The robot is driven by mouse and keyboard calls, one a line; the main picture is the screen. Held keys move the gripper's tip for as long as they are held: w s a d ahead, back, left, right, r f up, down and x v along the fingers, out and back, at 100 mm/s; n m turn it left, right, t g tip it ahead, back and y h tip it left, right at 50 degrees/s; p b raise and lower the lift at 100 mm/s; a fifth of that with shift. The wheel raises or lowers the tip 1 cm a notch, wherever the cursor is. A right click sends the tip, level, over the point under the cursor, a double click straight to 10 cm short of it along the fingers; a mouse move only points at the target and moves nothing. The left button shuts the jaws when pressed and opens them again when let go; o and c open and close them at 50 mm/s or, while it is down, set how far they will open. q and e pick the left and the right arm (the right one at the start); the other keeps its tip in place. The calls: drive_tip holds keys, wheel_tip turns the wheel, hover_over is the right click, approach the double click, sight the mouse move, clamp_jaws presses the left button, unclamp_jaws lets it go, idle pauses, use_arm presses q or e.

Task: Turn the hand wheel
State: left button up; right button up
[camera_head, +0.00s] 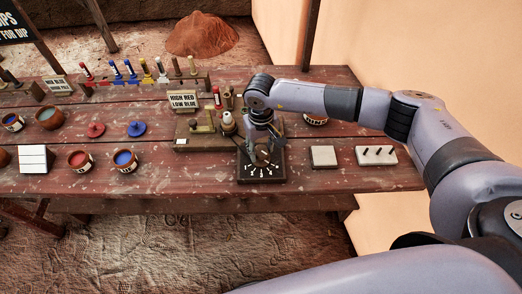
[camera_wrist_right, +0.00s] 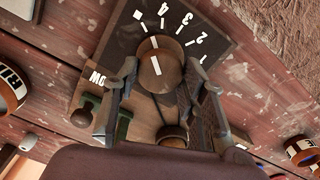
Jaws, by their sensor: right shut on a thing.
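The hand wheel (camera_wrist_right: 155,72) is a round brown wooden knob with white line marks. It sits on a dark dial plate (camera_wrist_right: 186,34) with a white square, ticks and the numbers 1 to 4. My right gripper (camera_wrist_right: 164,70) has one finger on each side of the wheel and is shut on it. In the head view, my right gripper (camera_head: 262,152) reaches down over the dial plate (camera_head: 247,176) near the table's front edge and hides most of the wheel. White marks show along the plate's front. My left gripper is in neither view.
A wooden block with a brass-coloured part (camera_head: 203,124) stands just left of the wheel. A sign (camera_head: 183,101) reads "HIGH RED LOW BLUE". A pale tile (camera_head: 323,156) and a pegged white board (camera_head: 376,155) lie to the right. Pots (camera_head: 80,160) stand at left.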

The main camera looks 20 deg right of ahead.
drive_tip(key=m+b, duration=0.6)
drive_tip(key=shift+f, duration=0.25)
drive_tip(key=m+b, duration=0.4)
drive_tip(key=m, duration=0.1)
drive_tip(key=m+b, duration=0.4)
drive_tip(key=m, duration=0.2)
drive_tip(key=shift+b, duration=0.4)
drive_tip(key=m+b, duration=0.2)
drive_tip(key=m, duration=0.3)
drive_tip(key=shift+r, duration=0.2)
drive_tip(key=shift+m+b, duration=0.35)
drive_tip(key=shift+m, duration=0.05)
drive_tip(key=o, duration=1.2)
drive_tip(key=shift+c, duration=0.2)
drive_tip(key=shift+r, duration=0.1)
